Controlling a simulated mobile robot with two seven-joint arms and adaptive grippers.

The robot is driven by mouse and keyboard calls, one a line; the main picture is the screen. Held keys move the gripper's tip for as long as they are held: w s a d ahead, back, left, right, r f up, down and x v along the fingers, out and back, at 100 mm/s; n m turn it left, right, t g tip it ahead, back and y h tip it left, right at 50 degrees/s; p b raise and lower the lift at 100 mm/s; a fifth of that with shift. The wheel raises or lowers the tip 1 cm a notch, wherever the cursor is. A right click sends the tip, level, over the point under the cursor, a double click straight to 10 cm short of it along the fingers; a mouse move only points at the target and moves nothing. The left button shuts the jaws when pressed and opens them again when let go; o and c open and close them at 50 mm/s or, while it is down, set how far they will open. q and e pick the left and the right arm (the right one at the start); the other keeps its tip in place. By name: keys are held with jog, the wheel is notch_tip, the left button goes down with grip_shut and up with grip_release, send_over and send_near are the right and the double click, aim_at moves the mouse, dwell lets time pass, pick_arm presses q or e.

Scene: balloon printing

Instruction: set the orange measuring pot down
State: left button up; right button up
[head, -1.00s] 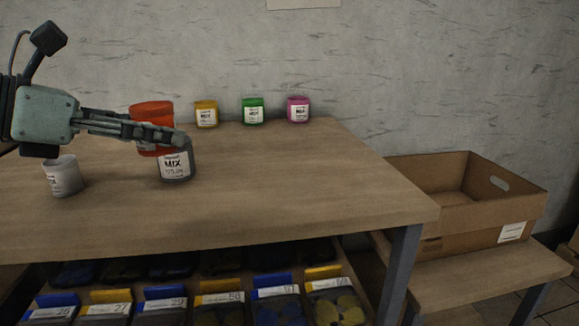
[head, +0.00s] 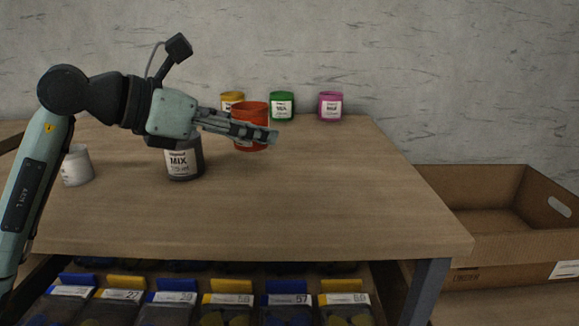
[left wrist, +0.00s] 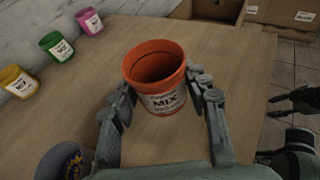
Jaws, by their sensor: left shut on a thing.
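The orange measuring pot (head: 250,113) is upright, with a white MIX label and an open, empty-looking top. In the left wrist view it (left wrist: 162,85) sits between the two fingers of my left gripper (left wrist: 165,103). My left gripper (head: 262,133) is shut on its sides. The pot is at the rear part of the table, in front of and right of the yellow pot. Whether its base touches the wood is unclear. My right gripper (left wrist: 279,106) shows at the right edge of the left wrist view, empty, with its fingers apart.
Yellow (head: 232,99), green (head: 281,106) and pink (head: 330,106) pots line the wall. A dark grey MIX pot (head: 184,160) and a white cup (head: 77,166) stand on the left of the wooden table (head: 330,200). Its right side is clear. A cardboard box (head: 500,235) stands beyond.

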pick_arm(q)
send_over(287, 181)
notch_tip(287, 181, down, 4)
jog(key=shift+f, duration=0.1)
notch_tip(287, 181, down, 3)
jog(key=shift+f, duration=0.4)
pick_arm(e)
jog(key=shift+s+d, duration=0.25)
pick_arm(q)
jog(key=shift+f, duration=0.1)
pick_arm(e)
jog(key=shift+w, duration=0.1)
pick_arm(q)
jog(key=o, duration=1.2)
jog(key=shift+c, duration=0.2)
pick_arm(e)
jog(key=shift+w+a, duration=0.4)
jog(key=shift+a, duration=0.05)
